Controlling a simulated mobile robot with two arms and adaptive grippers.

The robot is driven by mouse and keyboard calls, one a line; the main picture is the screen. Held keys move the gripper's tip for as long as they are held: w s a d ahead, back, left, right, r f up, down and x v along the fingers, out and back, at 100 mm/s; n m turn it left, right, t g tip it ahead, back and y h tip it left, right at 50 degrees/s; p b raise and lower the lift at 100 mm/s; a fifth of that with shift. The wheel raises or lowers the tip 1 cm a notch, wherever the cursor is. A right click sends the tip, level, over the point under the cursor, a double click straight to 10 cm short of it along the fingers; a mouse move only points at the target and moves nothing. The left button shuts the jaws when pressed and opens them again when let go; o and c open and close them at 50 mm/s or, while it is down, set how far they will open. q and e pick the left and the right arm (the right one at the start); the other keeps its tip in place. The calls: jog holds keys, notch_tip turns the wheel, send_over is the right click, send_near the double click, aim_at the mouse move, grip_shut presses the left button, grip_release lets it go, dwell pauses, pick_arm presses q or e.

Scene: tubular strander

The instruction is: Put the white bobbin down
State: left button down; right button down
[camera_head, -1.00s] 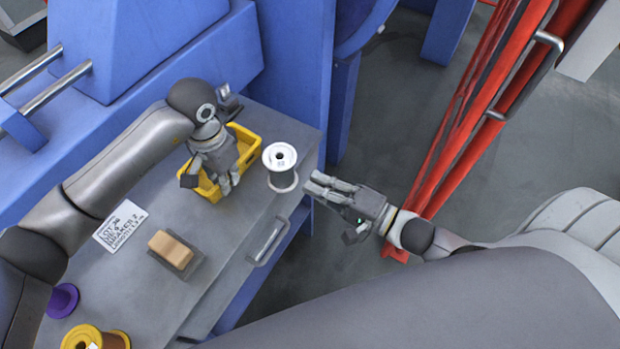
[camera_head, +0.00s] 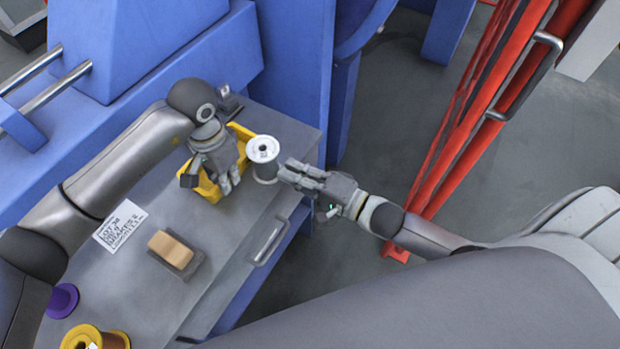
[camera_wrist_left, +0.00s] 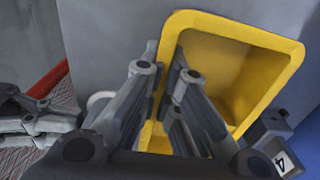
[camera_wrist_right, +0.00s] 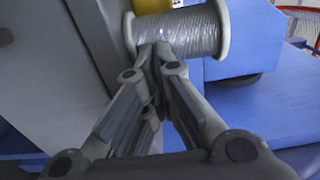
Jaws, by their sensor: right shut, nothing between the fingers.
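The white bobbin (camera_head: 263,150), wound with grey wire, stands upright on the grey worktop near its right edge, beside the yellow bin (camera_head: 245,133). Its winding and both flanges show in the right wrist view (camera_wrist_right: 190,32). My right gripper (camera_head: 283,172) is shut and empty, its fingertips at the bobbin's right side and seemingly touching it. The left wrist view shows the bin (camera_wrist_left: 235,30) below these fingers; the bobbin is mostly hidden there.
A tan block (camera_head: 172,250) on a dark pad, a paper label (camera_head: 120,226), a purple spool (camera_head: 62,300) and a yellow-orange spool (camera_head: 95,338) lie on the worktop (camera_head: 215,240). Blue machine walls stand behind. A red frame (camera_head: 480,140) stands right.

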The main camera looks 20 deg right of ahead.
jog(key=shift+x, duration=1.25)
jog(key=shift+s, duration=0.1)
jog(key=v, duration=1.4)
jog(key=c, duration=2.2)
grip_release()
